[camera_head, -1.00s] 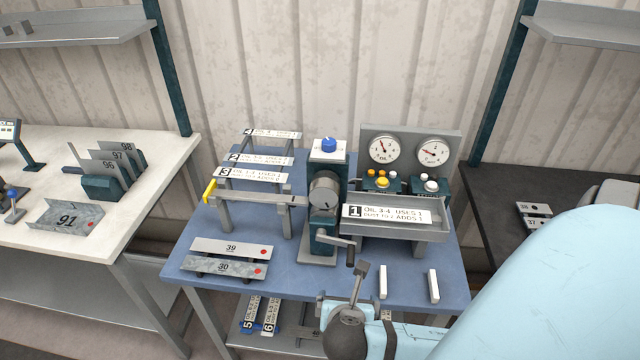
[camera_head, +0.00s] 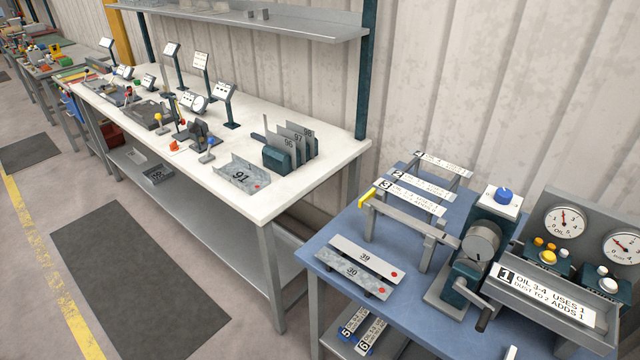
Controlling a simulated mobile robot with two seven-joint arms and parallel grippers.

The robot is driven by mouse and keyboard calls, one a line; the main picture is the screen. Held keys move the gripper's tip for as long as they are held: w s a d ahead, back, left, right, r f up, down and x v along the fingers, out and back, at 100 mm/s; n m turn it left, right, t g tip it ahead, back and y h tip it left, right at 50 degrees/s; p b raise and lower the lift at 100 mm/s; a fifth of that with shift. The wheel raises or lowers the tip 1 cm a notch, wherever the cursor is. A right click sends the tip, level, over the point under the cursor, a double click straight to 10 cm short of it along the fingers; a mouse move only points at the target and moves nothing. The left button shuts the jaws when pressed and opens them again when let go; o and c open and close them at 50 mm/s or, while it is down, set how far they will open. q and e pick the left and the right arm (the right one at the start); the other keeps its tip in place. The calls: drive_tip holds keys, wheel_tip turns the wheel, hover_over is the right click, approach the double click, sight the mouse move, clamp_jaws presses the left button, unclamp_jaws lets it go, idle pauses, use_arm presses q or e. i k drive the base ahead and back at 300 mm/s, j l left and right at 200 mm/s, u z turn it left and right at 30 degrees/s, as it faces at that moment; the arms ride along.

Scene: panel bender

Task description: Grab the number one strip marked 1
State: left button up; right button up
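The strip marked 1 (camera_head: 540,294) is a white strip with black print, "OIL 3-4 USES 1, DUST TO 2 ADDS 1". It rests along the front of a grey tray (camera_head: 609,336) at the right, below two gauges. Strips marked 2 (camera_head: 424,186) and 3 (camera_head: 412,199) lie on a metal rack left of the crank machine, with another strip (camera_head: 443,164) behind them. Neither of my grippers is in view.
The blue table (camera_head: 405,304) carries plates 39 (camera_head: 364,257) and 30 (camera_head: 352,274) and a crank machine (camera_head: 478,251). Strips 5 and 6 (camera_head: 365,333) sit on its lower shelf. A white workbench (camera_head: 225,143) stands left. The floor at left is open, with dark mats (camera_head: 130,285).

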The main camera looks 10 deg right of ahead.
sight(566, 306)
drive_tip(key=l+z, duration=0.15)
drive_tip(key=z, duration=0.25)
drive_tip(key=l+z, duration=0.2)
drive_tip(key=z, duration=0.15)
drive_tip(key=l+z, duration=0.25)
drive_tip(key=z, duration=0.15)
drive_tip(key=k, duration=0.05)
